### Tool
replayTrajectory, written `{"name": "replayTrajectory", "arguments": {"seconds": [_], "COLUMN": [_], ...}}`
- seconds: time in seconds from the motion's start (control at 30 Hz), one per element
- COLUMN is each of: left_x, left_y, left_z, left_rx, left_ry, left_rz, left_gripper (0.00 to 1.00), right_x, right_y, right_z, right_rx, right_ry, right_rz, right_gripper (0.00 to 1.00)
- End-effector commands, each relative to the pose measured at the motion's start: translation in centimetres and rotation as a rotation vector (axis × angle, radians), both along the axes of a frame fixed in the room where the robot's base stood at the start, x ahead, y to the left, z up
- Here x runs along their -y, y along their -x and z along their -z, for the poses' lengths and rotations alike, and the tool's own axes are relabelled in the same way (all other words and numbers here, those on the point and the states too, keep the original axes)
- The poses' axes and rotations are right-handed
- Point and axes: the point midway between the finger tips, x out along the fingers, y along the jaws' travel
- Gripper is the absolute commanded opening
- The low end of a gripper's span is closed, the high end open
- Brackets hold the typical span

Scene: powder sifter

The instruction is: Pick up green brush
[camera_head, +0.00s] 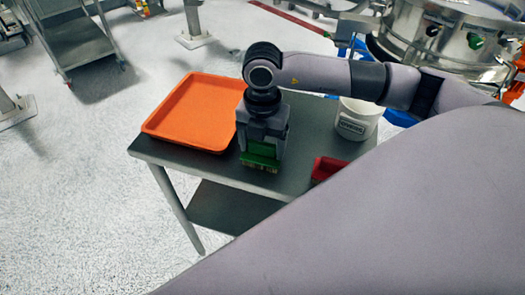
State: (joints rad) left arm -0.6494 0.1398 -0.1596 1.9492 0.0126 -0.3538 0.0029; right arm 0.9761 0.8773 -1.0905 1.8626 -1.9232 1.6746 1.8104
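The green brush (260,161) is at the front edge of the dark grey table, with pale bristles showing at its lower side. My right gripper (264,140) points down right over the brush, and its fingers overlap the brush's green body in this view. The gripper hides the upper part of the brush. I cannot tell whether the fingers are closed on it or only around it, nor whether the brush touches the tabletop. My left gripper is not in view.
An orange tray (190,112) lies left of the gripper on the table (305,135). A white labelled container (357,120) and a red object (326,168) are to the right. A steel sifter (450,40) stands behind. My arm covers the lower right.

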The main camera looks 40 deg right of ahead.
Motion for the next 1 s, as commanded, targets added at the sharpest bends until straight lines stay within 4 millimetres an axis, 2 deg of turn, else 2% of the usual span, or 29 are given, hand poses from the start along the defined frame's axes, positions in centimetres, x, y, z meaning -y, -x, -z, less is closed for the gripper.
{"name": "replayTrajectory", "arguments": {"seconds": [0.03, 0.07, 0.1, 0.37, 0.57, 0.77, 1.0], "left_x": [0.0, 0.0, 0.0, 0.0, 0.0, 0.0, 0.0], "left_y": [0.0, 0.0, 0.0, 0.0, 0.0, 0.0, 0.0], "left_z": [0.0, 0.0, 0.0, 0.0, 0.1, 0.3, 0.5], "left_rx": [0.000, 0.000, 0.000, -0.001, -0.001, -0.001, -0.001], "left_ry": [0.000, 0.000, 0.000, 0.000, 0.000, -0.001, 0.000], "left_rz": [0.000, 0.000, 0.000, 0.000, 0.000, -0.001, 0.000], "left_gripper": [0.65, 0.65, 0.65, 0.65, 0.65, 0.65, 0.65], "right_x": [0.0, 0.0, 0.0, 0.0, -0.1, 0.0, -0.1], "right_y": [0.0, 0.0, 0.0, 0.0, -0.1, -0.2, -0.1], "right_z": [0.0, 0.0, 0.0, -0.1, -1.3, -5.0, -12.7], "right_rx": [0.000, 0.000, 0.000, 0.001, 0.003, 0.007, 0.009], "right_ry": [0.000, 0.000, 0.000, -0.001, -0.002, -0.002, -0.003], "right_rz": [0.000, -0.001, 0.000, -0.001, 0.000, 0.000, -0.002], "right_gripper": [0.54, 0.45, 0.41, 0.41, 0.40, 0.40, 0.40]}}
